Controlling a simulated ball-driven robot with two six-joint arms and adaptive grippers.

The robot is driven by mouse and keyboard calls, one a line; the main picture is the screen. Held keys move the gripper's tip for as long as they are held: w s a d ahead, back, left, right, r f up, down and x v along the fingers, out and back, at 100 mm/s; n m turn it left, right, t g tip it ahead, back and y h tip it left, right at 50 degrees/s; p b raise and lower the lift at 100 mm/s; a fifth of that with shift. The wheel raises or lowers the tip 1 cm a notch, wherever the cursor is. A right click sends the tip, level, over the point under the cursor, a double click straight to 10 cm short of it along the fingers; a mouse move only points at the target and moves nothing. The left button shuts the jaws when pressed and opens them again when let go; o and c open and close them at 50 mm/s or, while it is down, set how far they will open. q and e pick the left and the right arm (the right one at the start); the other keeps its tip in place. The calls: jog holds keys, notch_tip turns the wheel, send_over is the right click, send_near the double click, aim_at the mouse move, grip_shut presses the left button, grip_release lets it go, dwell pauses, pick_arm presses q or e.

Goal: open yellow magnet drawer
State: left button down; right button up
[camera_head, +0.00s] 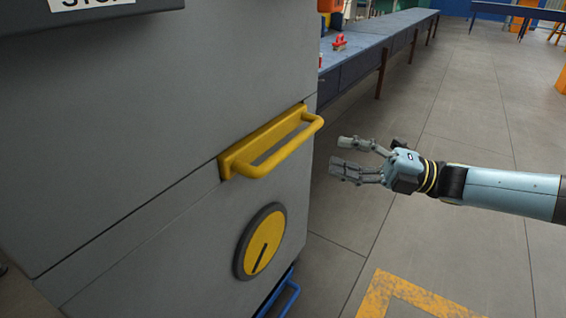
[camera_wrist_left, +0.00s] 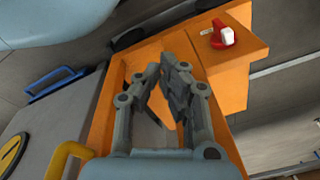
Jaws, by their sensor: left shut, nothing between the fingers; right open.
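The yellow handle (camera_head: 272,146) is a bar on a yellow plate across the front of a grey cabinet (camera_head: 130,130). The drawer seam beside it looks closed. My right gripper (camera_head: 340,157) is open and empty, to the right of the handle and apart from it. My left gripper is outside the head view. In the left wrist view my left gripper (camera_wrist_left: 163,66) is shut with nothing between its fingers. Part of the yellow handle (camera_wrist_left: 62,158) shows there at the lower left, beside the gripper and apart from it.
A round yellow dial (camera_head: 262,244) sits below the handle, with a blue handle (camera_head: 284,292) lower down. A blue bench (camera_head: 372,42) runs behind on the right. Orange furniture (camera_wrist_left: 235,60) bearing a red item (camera_wrist_left: 222,35) lies beyond my left fingers. Floor right of the cabinet is clear.

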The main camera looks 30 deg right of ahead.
aim_at(300, 141)
jog(key=b+x, duration=0.2)
jog(key=x, duration=0.7)
jog(key=shift+w+d, duration=0.1)
jog(key=shift+w+a+r, duration=0.15)
jog(key=shift+w+a, duration=0.2)
pick_arm(q)
jog(key=w+r, duration=0.1)
jog(key=w+d+r+t, duration=0.1)
jog(key=r, duration=0.1)
jog(key=shift+w+d, duration=0.1)
jog(key=shift+d, duration=0.05)
pick_arm(e)
grip_shut()
